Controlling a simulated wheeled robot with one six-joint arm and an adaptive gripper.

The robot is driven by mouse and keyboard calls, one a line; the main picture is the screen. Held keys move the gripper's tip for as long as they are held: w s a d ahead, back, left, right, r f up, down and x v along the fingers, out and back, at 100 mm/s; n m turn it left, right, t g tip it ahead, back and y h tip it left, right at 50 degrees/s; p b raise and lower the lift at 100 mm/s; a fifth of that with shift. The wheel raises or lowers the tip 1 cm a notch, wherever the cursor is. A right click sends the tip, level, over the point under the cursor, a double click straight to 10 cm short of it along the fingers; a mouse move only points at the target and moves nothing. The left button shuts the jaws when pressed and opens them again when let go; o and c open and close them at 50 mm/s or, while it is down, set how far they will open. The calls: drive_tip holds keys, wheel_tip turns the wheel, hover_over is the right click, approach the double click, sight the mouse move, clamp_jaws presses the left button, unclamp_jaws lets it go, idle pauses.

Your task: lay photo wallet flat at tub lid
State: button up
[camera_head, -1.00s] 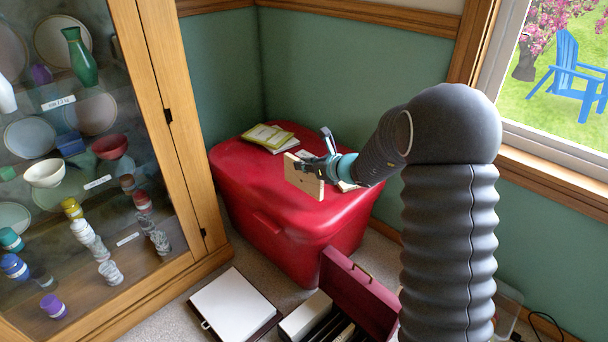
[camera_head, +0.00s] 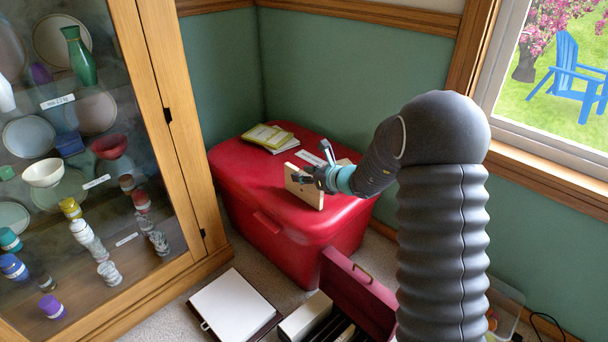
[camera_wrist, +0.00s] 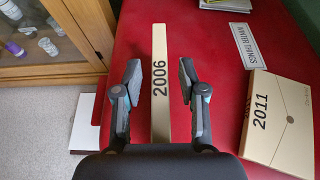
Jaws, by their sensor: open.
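The photo wallet marked 2006 (camera_head: 306,187) is a tan, thin slab standing on edge over the red tub lid (camera_head: 249,178). In the wrist view the wallet (camera_wrist: 159,75) shows only its narrow edge with the number. My gripper (camera_head: 306,176) is open, with the wallet between its fingers; in the wrist view the gripper (camera_wrist: 160,80) shows a gap on both sides. The wallet's lower edge looks at or close to the lid; exact contact is hard to tell. A second tan wallet marked 2011 (camera_wrist: 281,122) lies flat to the right.
A WINTER THINGS label (camera_wrist: 251,47) is on the lid. Yellow-green booklets (camera_head: 267,135) lie at the lid's back. A glass cabinet (camera_head: 160,130) stands left. An open case (camera_head: 362,290) and a white-topped flat box (camera_head: 233,303) are on the floor in front.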

drive_tip(key=shift+r, duration=0.1)
drive_tip(key=shift+d+r, duration=0.1)
drive_tip(key=v, duration=1.2)
drive_tip(key=s+a+r+n+g+h, duration=0.1)
drive_tip(key=s+r+n+g, duration=0.15)
drive_tip(key=s+n, duration=0.3)
drive_tip(key=s+a+r+n+g, duration=0.1)
drive_tip(key=s+a+r+n, duration=0.2)
drive_tip(key=s, duration=0.4)
drive_tip(key=s+r+n+g+h, duration=0.1)
drive_tip(key=s+r+n+g, duration=0.1)
drive_tip(key=s+n, duration=0.45)
drive_tip(key=s+d+r+n+h, duration=0.1)
drive_tip(key=s+d+n+h, duration=0.2)
drive_tip(key=s+d+n, duration=0.2)
drive_tip(key=s+d+r+n+t+h, duration=0.1)
drive_tip(key=s+d+n+h, duration=0.3)
drive_tip(key=s+n, duration=0.3)
drive_tip(key=s+d, duration=0.1)
drive_tip(key=s, duration=0.3)
drive_tip(key=shift+d+h+p, duration=0.3)
drive_tip(key=shift+p, duration=0.05)
drive_tip(key=shift+a+t, duration=0.1)
drive_tip(key=shift+t, duration=0.15)
